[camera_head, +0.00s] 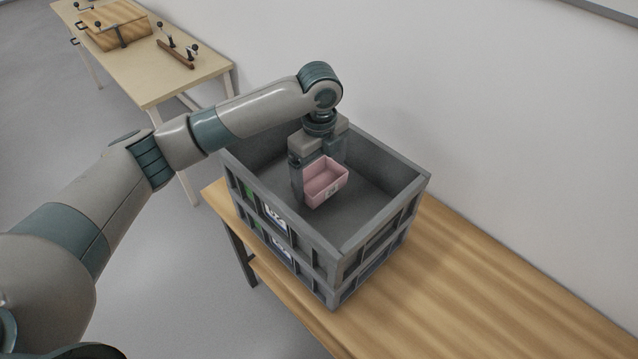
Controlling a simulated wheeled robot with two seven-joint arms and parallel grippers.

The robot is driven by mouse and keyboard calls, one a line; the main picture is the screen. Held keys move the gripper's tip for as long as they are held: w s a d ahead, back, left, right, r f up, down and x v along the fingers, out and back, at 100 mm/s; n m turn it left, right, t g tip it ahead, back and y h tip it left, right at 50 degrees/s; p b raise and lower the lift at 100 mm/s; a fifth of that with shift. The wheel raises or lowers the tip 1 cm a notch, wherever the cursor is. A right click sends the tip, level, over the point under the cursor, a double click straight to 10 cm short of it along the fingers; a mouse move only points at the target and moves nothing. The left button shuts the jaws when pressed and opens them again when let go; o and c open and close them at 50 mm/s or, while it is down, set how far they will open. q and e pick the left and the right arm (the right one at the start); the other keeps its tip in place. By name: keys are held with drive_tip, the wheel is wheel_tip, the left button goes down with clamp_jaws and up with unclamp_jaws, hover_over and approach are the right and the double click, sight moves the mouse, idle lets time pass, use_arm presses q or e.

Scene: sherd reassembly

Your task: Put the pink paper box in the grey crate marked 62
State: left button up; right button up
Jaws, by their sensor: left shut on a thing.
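A small open pink paper box (324,182) with a small printed label on its front hangs in my left gripper (315,175). The left gripper points down and is shut on the box. The box is inside the outline of the grey crate (385,220), below or near rim level; I cannot tell whether it touches the floor. The crate looks like two stacked grey crates, with white labels on the left side whose marks are too small to read surely. My right gripper is out of view.
The crates stand on a wooden table (480,280), whose right part is bare. A second table (150,75) at the back left holds a wooden box (118,30) and a wooden bar with knobs (176,53). A white wall stands behind.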

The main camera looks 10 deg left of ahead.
sight(319, 186)
use_arm(q)
wheel_tip(319, 186, down, 3)
drive_tip(key=shift+r+p, duration=0.1)
drive_tip(key=shift+p, duration=0.45)
drive_tip(key=shift+f, duration=0.3)
drive_tip(key=o, duration=0.8)
drive_tip(key=shift+f, duration=0.1)
drive_tip(key=shift+o, duration=0.2)
wheel_tip(319, 186, up, 12)
drive_tip(key=b, duration=0.3)
drive_tip(key=shift+b, duration=0.3)
